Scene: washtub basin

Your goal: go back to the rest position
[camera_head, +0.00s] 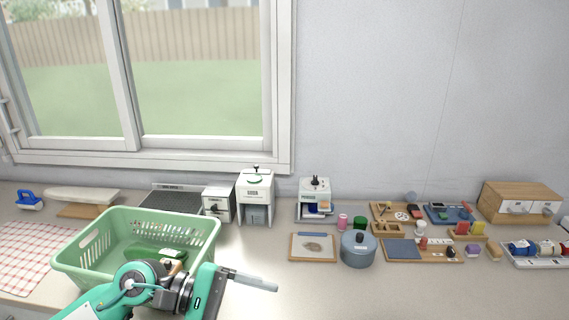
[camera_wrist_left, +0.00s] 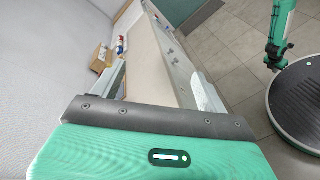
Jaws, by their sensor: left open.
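My left gripper (camera_head: 254,281) is over the counter's front part, just right of the green basin. Its fingers point right and hold nothing. In the left wrist view my left gripper (camera_wrist_left: 160,88) has its two fingers well apart, with the counter edge and floor showing beyond them. The green slotted basin (camera_head: 78,259) stands on the counter at the left, partly hidden by my left arm. A dark green item (camera_head: 143,251) with a pale label lies in it. My right gripper is not seen in the head view.
A checked cloth (camera_head: 30,252) lies left of the basin. White dispensers (camera_head: 255,197) stand behind. A blue-grey pot (camera_head: 357,249), a framed board (camera_head: 313,247), wooden trays and a wooden drawer box (camera_head: 519,202) fill the right. The counter's front middle is clear.

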